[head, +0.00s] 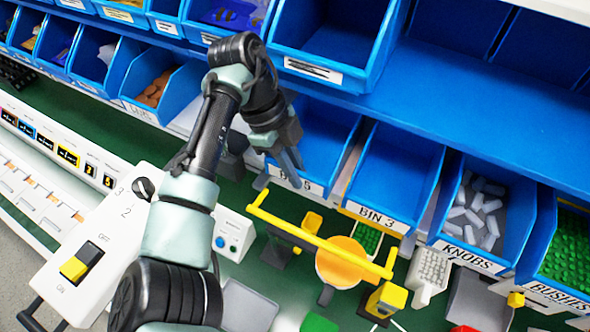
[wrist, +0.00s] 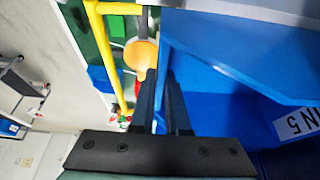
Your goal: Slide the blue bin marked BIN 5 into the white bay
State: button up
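The blue bin marked BIN 5 (head: 324,131) is in the lower row of bins, left of BIN 3. Its label is partly covered in the head view. The bin also fills the right of the wrist view (wrist: 225,100), with "IN 5" readable at the edge. My gripper (head: 291,166) points down at the bin's front, over its label. In the wrist view its two fingers (wrist: 162,80) are close together beside the bin's edge. Whether they are shut, or touch the bin, cannot be told. A pale whitish panel (head: 188,118) shows left of BIN 5, partly behind my arm; I cannot tell if it is the white bay.
A yellow rail (head: 322,243) runs in front of BIN 5 and BIN 3. An orange disc (head: 341,262) stands by it. BIN 3 (head: 395,175) and the KNOBS bin (head: 480,214) are at right. A white switch box (head: 100,250) is at left. More bins are above.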

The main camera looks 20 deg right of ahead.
jog(key=o, duration=0.5)
jog(key=b+v, duration=0.2)
jog(key=v, duration=1.1)
jog(key=shift+f, duration=0.1)
